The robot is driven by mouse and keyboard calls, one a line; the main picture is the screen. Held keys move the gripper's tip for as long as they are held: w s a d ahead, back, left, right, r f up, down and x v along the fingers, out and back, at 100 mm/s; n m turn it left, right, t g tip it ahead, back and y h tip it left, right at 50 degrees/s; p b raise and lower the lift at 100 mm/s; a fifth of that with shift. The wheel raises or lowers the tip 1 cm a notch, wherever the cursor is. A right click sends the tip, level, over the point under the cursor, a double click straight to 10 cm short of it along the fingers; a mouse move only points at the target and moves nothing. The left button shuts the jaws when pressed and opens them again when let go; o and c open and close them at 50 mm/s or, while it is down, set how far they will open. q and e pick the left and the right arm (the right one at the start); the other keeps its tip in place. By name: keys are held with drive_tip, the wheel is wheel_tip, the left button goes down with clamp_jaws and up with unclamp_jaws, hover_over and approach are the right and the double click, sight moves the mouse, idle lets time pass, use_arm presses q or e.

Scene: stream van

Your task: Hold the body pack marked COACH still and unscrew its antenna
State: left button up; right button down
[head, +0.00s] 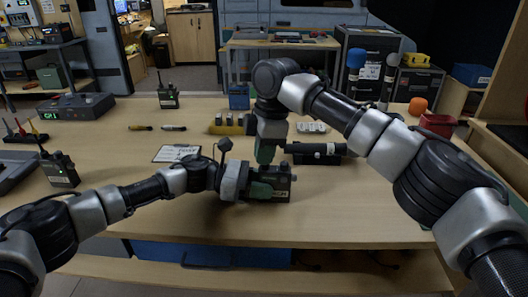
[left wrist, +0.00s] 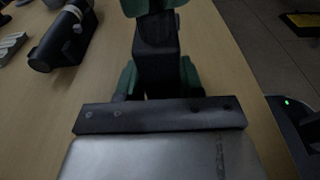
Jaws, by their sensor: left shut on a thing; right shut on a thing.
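The body pack (head: 283,181) stands on the near middle of the table, dark, with a pale label partly covered so that only its last letters show. My left gripper (head: 262,188) is shut on it from the left. In the left wrist view the dark pack (left wrist: 157,45) sits between my left gripper's green fingers (left wrist: 158,78). My right gripper (head: 266,152) points down just above the pack, shut on its antenna, which the fingers hide. Green right fingertips (left wrist: 150,8) also show at the top of the left wrist view.
Other radio packs with antennas stand at the left (head: 60,168) and farther back (head: 167,92). A clipboard (head: 177,153) lies left of the grippers. A black cylinder (head: 315,152) lies close on the right. A red bin (head: 437,124) is far right. The front table strip is clear.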

idle(0.3)
drive_tip(key=n, duration=0.4)
drive_tip(key=shift+s+g, duration=0.1)
drive_tip(key=shift+g, duration=0.3)
drive_tip(key=n, duration=0.4)
drive_tip(key=shift+h, duration=0.4)
drive_tip(key=c, duration=1.4)
unclamp_jaws()
drive_tip(key=shift+o, duration=0.2)
drive_tip(key=shift+d, duration=0.1)
